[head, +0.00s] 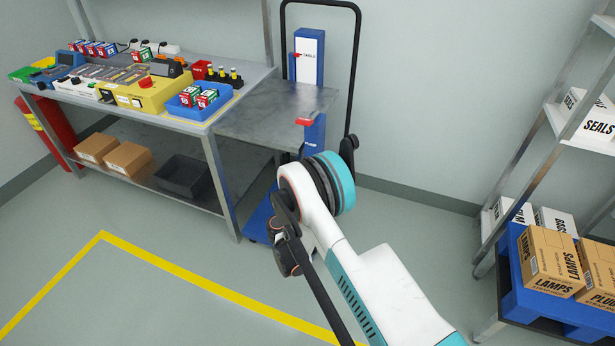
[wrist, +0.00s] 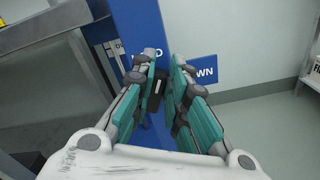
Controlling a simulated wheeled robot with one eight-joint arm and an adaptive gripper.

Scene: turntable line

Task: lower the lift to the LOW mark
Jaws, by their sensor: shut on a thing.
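The lift stands against the back wall, with a blue mast (head: 309,45), a black push frame and a grey platform (head: 285,100). The platform is level with or close to the bench top. A small red pointer is by the TABLE mark (head: 309,56); I cannot make out a LOW mark. In the wrist view my gripper (wrist: 161,78) is shut on a small black handle (wrist: 157,88) in front of the blue mast (wrist: 133,25). A blue sign (wrist: 203,70) ending in "WN" is just right of the fingers. In the head view my arm hides the gripper.
A metal bench (head: 219,119) with boxes and devices stands left of the lift. A yellow line (head: 200,280) marks the open floor in front.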

